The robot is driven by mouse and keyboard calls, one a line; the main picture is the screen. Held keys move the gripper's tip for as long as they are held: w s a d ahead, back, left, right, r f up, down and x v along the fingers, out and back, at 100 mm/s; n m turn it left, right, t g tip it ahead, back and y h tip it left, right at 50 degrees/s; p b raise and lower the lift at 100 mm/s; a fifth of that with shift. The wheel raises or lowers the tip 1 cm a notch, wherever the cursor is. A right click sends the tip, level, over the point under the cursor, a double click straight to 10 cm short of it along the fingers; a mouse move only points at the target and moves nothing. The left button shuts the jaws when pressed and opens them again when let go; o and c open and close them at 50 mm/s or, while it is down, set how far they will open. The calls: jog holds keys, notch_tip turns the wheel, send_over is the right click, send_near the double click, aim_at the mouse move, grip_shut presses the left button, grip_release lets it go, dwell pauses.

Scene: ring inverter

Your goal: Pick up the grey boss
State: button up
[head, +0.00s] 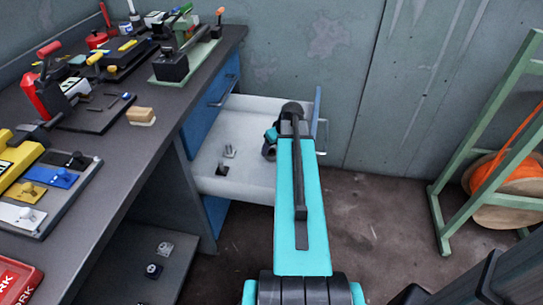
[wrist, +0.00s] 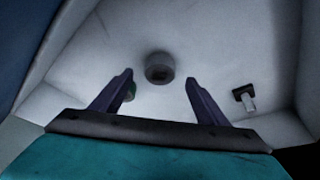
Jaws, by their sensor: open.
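The grey boss (wrist: 159,68), a short round piece with a dark hollow in its top, rests on the pale drawer floor in the wrist view. It lies ahead of my gripper (wrist: 158,80), between the lines of the two dark fingers. The fingers are spread apart with nothing held. In the head view my arm reaches over the open drawer (head: 250,118), and my gripper is mostly hidden by the arm. I cannot make out the boss there.
A dark and pale small part (wrist: 245,99) lies right of the boss. A green thing (wrist: 130,92) shows partly behind the left finger. Drawer walls surround the gripper. The workbench (head: 140,150) with tools stands left; a green rack with a cable reel (head: 510,185) stands right.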

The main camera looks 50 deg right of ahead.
aim_at(272, 153)
jog(key=shift+b+x, duration=0.5)
jog(key=shift+x, duration=2.05)
jog(key=c, duration=1.6)
jog(key=shift+r, duration=0.15)
jog(key=shift+r+p, duration=0.9)
jog(key=shift+r, duration=4.05)
